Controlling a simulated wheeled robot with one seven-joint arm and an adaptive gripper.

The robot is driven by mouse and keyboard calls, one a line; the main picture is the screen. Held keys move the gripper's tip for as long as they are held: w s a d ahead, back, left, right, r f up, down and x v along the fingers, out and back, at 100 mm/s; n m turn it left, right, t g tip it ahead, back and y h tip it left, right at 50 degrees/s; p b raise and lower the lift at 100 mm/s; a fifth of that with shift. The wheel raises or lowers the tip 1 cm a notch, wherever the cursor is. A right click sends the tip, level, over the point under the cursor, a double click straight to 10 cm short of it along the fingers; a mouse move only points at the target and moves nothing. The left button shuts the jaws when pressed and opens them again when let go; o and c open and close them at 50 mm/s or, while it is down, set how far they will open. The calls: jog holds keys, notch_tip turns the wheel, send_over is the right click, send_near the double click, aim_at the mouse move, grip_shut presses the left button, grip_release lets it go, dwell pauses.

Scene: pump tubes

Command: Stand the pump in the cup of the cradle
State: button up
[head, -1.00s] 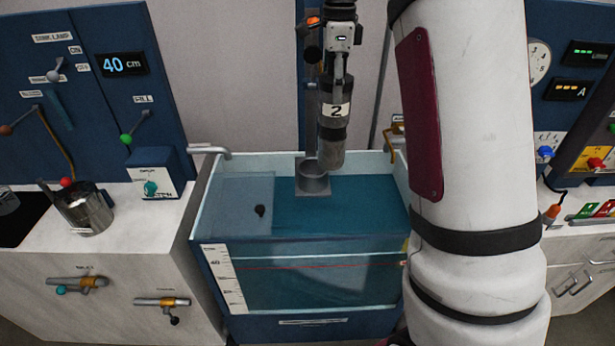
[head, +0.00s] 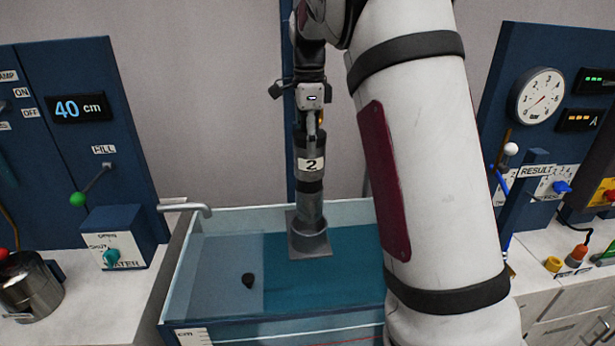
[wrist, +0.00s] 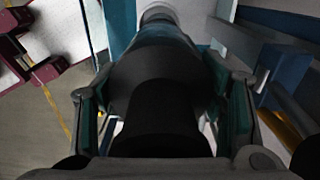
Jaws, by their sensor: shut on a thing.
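My gripper (head: 311,122) is shut on the upper part of the pump (head: 310,184), a dark grey cylinder with a white label "2". The pump hangs upright over the tank, and its lower end meets the mouth of the grey cup of the cradle (head: 309,245). In the head view the bottom of the pump is hidden behind the cup's rim; how deep it sits I cannot tell. In the wrist view the dark pump (wrist: 160,90) runs between my two fingers and hides the cup.
The water tank (head: 215,300) surrounds the cradle, with a tap (head: 185,208) at its left rim. A metal jug (head: 30,285) stands on the left counter. A blue panel with a round gauge (head: 540,97) stands at right. My arm covers the tank's right side.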

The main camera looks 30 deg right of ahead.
aim_at(309, 175)
jog(key=shift+f+p, duration=1)
jog(key=shift+f, duration=3.7)
jog(key=o, duration=1.9)
jog(key=shift+s+f, duration=0.1)
jog(key=shift+f, duration=0.05)
jog(key=shift+o, duration=0.2)
